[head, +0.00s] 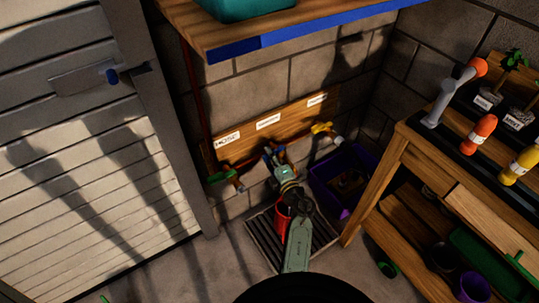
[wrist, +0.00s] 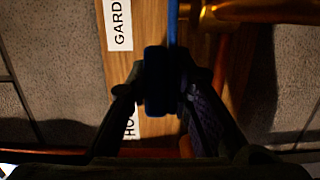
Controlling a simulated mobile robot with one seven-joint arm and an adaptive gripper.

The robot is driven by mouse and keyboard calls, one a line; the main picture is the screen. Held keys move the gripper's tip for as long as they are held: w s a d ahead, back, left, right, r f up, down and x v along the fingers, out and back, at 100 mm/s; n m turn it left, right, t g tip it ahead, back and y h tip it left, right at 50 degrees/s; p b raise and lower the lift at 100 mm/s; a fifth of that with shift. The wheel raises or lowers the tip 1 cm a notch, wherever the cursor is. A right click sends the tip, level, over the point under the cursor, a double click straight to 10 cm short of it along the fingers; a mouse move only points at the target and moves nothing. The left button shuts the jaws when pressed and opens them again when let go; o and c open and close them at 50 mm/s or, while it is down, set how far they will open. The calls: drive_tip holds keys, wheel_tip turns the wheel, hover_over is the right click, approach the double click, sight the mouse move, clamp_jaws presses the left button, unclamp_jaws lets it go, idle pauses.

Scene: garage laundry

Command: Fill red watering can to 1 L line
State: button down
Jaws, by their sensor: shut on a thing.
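The red watering can (head: 282,220) stands on the floor grate (head: 262,238) below the wall taps. My arm hides much of it, and neither its 1 L line nor any water inside is visible. My gripper (head: 275,160) is at the middle tap, whose blue handle (head: 268,151) shows beside the fingers. In the wrist view my gripper (wrist: 166,90) is shut on the dark blue handle (wrist: 157,62), with a finger on each side. A brass pipe (wrist: 265,12) lies at upper right there. I cannot see whether water flows.
A green-handled tap (head: 221,178) is to the left and a yellow-handled tap (head: 323,129) to the right. A purple crate (head: 325,190) stands right of the grate, near a wooden bench (head: 392,160). A shelf (head: 290,28) overhangs above.

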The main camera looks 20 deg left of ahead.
drive_tip(key=shift+w+r, duration=0.15)
drive_tip(key=shift+r, duration=0.35)
drive_tip(key=c, duration=1.7)
unclamp_jaws()
drive_tip(key=shift+a, duration=0.1)
drive_tip(key=shift+o, duration=0.8)
drive_tip(key=shift+f, duration=0.15)
drive_tip(key=shift+f, duration=0.1)
drive_tip(key=v, duration=1.2)
